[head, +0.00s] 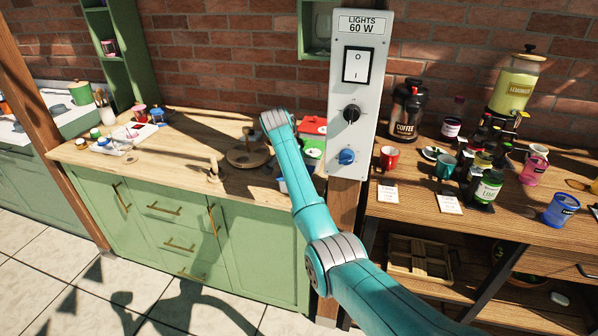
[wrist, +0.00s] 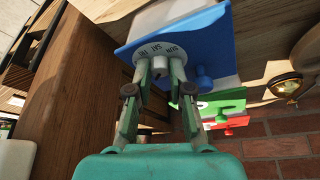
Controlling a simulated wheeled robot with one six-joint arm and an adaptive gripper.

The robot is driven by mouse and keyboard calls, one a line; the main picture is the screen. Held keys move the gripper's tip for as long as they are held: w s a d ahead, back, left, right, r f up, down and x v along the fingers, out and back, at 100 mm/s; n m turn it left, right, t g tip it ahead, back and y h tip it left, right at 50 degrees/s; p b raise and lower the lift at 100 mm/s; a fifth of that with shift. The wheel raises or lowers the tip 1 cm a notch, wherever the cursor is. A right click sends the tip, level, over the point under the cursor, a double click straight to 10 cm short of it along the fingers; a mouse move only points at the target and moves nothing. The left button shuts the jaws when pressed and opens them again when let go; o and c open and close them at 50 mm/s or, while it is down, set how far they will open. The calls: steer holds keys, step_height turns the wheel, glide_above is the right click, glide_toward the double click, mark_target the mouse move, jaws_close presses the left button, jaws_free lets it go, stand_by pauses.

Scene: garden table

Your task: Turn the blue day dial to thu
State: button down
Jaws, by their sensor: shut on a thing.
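The blue box (wrist: 215,48) with the blue day dial fills the upper middle of the wrist view. The dial (wrist: 155,51) is a pale disc on its front with day letters; SUN, SAT and FRI seem readable along its edge. My gripper (wrist: 160,72) is shut on the knob at the dial's centre, a finger on each side. The fingers hide part of the dial, and I cannot tell which day is selected. In the head view only a bit of the blue box (head: 282,185) shows beside my arm; my gripper is hidden there.
A green box (wrist: 222,106) and a red box (wrist: 237,122) stand beside the blue one. A post with a lights panel (head: 358,95) rises right of my arm. A round wooden stand (head: 247,156) is to the left on the counter (head: 180,150). Cups and bottles crowd the right table.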

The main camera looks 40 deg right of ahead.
steer(key=m, duration=0.1)
steer(key=m+g, duration=0.1)
steer(key=m, duration=0.2)
steer(key=shift+w+g, duration=0.25)
steer(key=shift+g, duration=0.15)
steer(key=shift+m+g+y, duration=0.3)
steer(key=shift+m+g, duration=0.3)
steer(key=shift+m, duration=1.6)
steer(key=c, duration=1)
jaws_free()
steer(key=shift+w, duration=0.1)
steer(key=shift+c, duration=0.2)
steer(key=shift+n, duration=0.3)
